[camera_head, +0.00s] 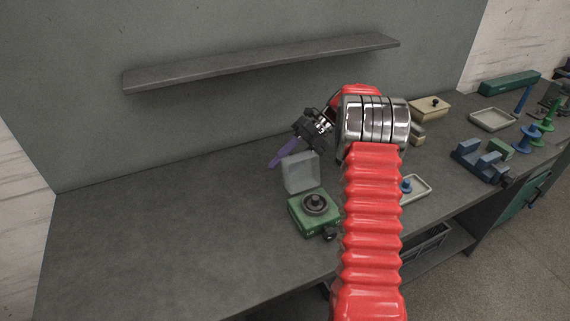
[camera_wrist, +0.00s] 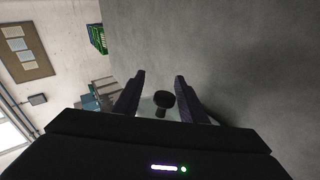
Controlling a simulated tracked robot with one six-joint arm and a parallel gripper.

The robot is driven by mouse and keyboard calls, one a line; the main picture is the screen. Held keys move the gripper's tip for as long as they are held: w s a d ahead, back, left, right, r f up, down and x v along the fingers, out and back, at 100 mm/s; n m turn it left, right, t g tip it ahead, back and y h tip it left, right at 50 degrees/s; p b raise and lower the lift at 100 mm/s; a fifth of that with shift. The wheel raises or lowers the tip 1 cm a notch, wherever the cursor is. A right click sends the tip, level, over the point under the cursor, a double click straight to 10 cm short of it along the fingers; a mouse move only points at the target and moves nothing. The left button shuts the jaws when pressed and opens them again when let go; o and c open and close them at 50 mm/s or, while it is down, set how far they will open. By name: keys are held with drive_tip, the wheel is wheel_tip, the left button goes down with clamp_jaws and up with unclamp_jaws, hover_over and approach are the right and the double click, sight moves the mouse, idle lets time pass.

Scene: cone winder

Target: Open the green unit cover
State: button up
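The green unit (camera_head: 308,226) sits on the bench left of my red arm, with a dark round part on top and a small black knob at its front. Its pale translucent cover (camera_head: 300,174) stands raised at the unit's back edge. My gripper (camera_head: 281,154) is just behind and above the cover, its purple fingers pointing down-left. In the wrist view, my gripper (camera_wrist: 160,76) has its fingers apart, with a dark round knob (camera_wrist: 162,99) between them. Gaps show on both sides of the knob. Part of the pale cover is visible below the knob.
A grey wall shelf (camera_head: 260,64) runs above the bench. A small tray (camera_head: 422,192) with a blue part is partly hidden by my arm. A cream box (camera_head: 430,108), an empty tray (camera_head: 493,120) and a blue fixture (camera_head: 480,162) stand at right. The bench's left is clear.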

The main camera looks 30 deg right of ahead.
drive_tip(key=shift+d, duration=0.1)
drive_tip(key=v, duration=1.1)
drive_tip(key=shift+d+r, duration=0.25)
drive_tip(key=shift+r, duration=0.1)
idle(0.4)
